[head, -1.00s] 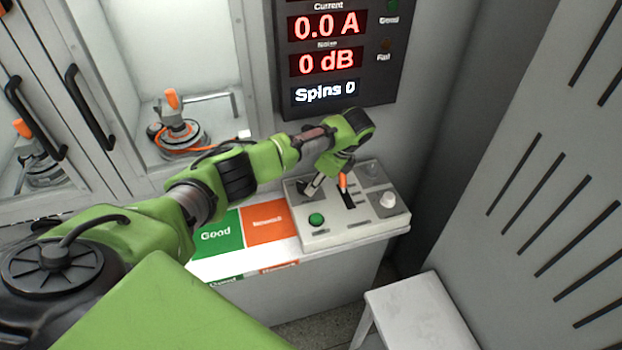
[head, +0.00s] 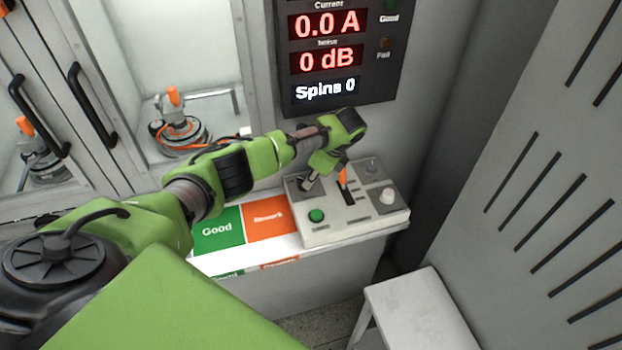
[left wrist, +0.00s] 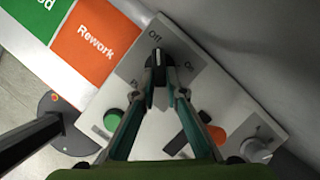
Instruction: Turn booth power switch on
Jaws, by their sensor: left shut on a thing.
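The booth power switch (left wrist: 158,60) is a small dark knob on the grey control panel (head: 330,237), with "Off" printed above it and "On" to its right in the left wrist view. The fingertips of my left gripper (left wrist: 160,77) are closed around it. In the head view my left gripper (head: 308,183) reaches down to the panel's back left corner and hides the switch. The exact angle of the knob is hard to tell. My right gripper is not in view.
The panel also carries a green button (head: 317,215), an orange-handled lever (head: 342,177) close to my gripper, and a white knob (head: 388,196). Green Good and orange Rework areas lie left. A display (head: 325,60) above reads 0.0 A, 0 dB, Spins 0.

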